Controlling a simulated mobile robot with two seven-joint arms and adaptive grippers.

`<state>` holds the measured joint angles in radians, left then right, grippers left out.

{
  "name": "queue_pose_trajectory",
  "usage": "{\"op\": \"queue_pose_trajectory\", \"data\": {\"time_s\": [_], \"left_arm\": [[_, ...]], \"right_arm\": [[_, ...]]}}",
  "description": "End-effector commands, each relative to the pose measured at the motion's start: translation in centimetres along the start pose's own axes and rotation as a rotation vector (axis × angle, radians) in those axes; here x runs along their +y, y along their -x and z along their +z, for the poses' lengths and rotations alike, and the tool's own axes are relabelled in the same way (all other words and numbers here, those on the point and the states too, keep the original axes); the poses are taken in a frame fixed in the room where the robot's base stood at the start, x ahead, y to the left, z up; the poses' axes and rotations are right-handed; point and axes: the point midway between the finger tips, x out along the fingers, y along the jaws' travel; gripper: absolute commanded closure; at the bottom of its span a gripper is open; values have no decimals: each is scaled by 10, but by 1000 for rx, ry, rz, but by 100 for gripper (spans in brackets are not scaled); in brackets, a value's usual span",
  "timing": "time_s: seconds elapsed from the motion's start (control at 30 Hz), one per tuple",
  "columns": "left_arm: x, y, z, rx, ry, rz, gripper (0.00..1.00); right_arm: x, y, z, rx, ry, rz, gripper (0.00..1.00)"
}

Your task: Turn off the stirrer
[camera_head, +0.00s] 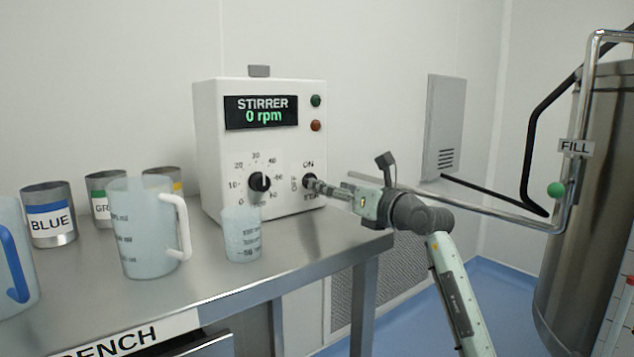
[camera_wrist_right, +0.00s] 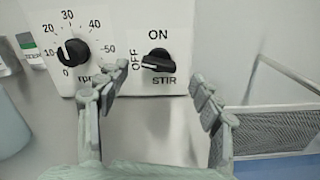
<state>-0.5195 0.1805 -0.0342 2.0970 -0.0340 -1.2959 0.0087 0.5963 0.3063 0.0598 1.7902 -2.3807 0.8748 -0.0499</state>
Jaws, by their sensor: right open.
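The stirrer box (camera_head: 210,150) is white and stands on the bench. Its display (camera_head: 261,112) reads "STIRRER 0 rpm". The black STIR knob (camera_head: 309,180) is at its lower right; it also shows in the right wrist view (camera_wrist_right: 158,61). Its bar lies roughly sideways, with a pale mark at its left end, by OFF. The black rpm dial (camera_head: 260,183) is to its left; it also shows in the wrist view (camera_wrist_right: 75,52). My right gripper (camera_head: 318,188) is open and empty, just in front of the STIR knob; in the wrist view, its fingers (camera_wrist_right: 155,95) are spread below it. My left gripper is out of view.
A small beaker (camera_head: 242,236) and a large jug (camera_head: 145,235) stand on the bench (camera_head: 300,265), left of my right arm. Several labelled cans, including BLUE (camera_head: 48,228), stand behind. A bent pipe (camera_head: 480,212) and steel tank (camera_head: 590,190) are at the right.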

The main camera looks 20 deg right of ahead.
Motion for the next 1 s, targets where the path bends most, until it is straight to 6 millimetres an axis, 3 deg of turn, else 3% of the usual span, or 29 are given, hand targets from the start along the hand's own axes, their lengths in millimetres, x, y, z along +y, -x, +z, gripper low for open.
{"op": "queue_pose_trajectory", "data": {"time_s": [0.1, 0.3, 0.67, 1.0], "left_arm": [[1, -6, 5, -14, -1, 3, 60], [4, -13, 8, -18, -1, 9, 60], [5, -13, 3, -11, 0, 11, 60], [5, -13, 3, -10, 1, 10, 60]], "right_arm": [[1, -21, 1, 0, -3, 2, 34], [1, -44, 0, -1, -3, 2, 34], [1, -50, 0, -2, -2, 2, 34], [1, -50, 0, -2, -2, 2, 77]]}}
